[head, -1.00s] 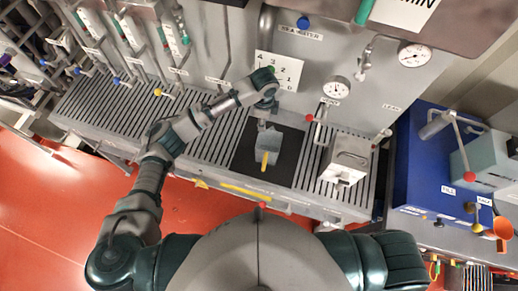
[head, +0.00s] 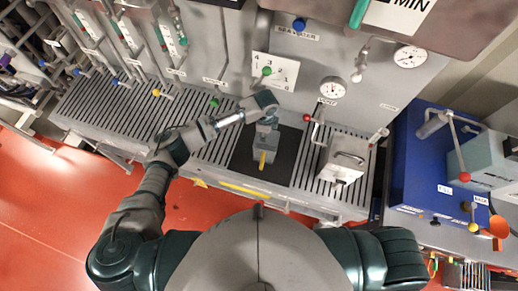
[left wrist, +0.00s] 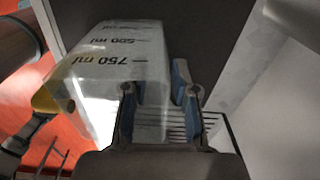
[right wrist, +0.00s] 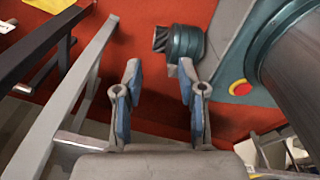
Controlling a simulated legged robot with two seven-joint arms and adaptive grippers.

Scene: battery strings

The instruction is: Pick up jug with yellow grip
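The jug (head: 266,142) is a pale box-shaped vessel with a yellow grip (head: 263,160), standing on the black mat on the bench in the head view. In the left wrist view the jug (left wrist: 110,65) shows 500 ml and 750 ml marks, with its yellow grip (left wrist: 47,96) at the left. My left gripper (head: 267,124) is at the jug's far side, opposite the grip. In the left wrist view its fingers (left wrist: 156,76) are apart, one overlapping the jug and one beside it; contact is unclear. My right gripper (right wrist: 160,66) is open and empty, away from the bench.
The black mat (head: 293,160) lies on the slatted bench (head: 120,105). A grey metal box (head: 343,160) stands right of the mat, and a blue box (head: 420,175) farther right. Valves, pipes and gauges (head: 333,90) line the panel behind. A red floor (head: 60,210) lies in front.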

